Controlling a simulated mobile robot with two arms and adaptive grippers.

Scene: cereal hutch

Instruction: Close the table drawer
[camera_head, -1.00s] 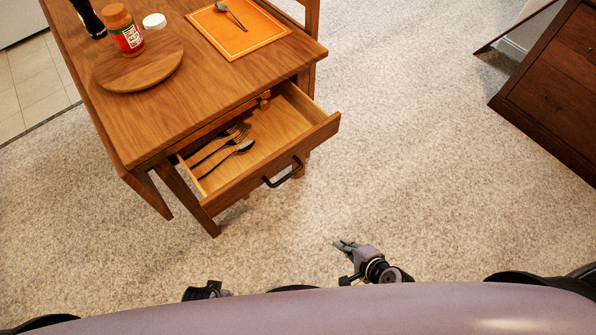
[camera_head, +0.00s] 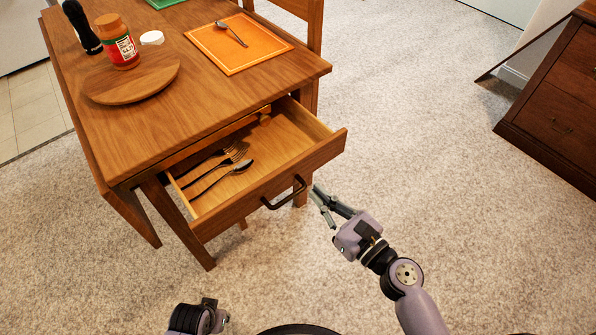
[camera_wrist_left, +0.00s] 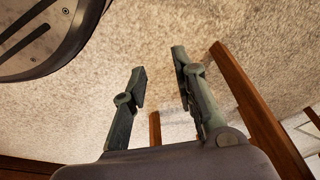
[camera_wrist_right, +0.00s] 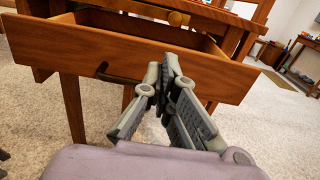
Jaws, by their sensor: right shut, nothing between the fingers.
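The wooden table drawer (camera_head: 258,194) is pulled out, with a dark bar handle (camera_head: 284,193) on its front. Forks and a spoon (camera_head: 222,176) lie inside. My right gripper (camera_head: 315,191) is shut and empty, beside the right end of the handle. In the right wrist view the shut fingers (camera_wrist_right: 163,63) point at the drawer front (camera_wrist_right: 205,72), with the handle (camera_wrist_right: 117,77) to their left; I cannot tell whether they touch the front. My left gripper (camera_wrist_left: 160,63) is open and empty over the carpet; in the head view only its wrist shows at the bottom.
The table (camera_head: 170,125) holds a round board (camera_head: 110,92) with a jar (camera_head: 118,45), and an orange placemat (camera_head: 250,50). A chair (camera_head: 312,25) stands behind it. A dark wooden cabinet (camera_head: 550,115) is at the right. The carpet between is clear.

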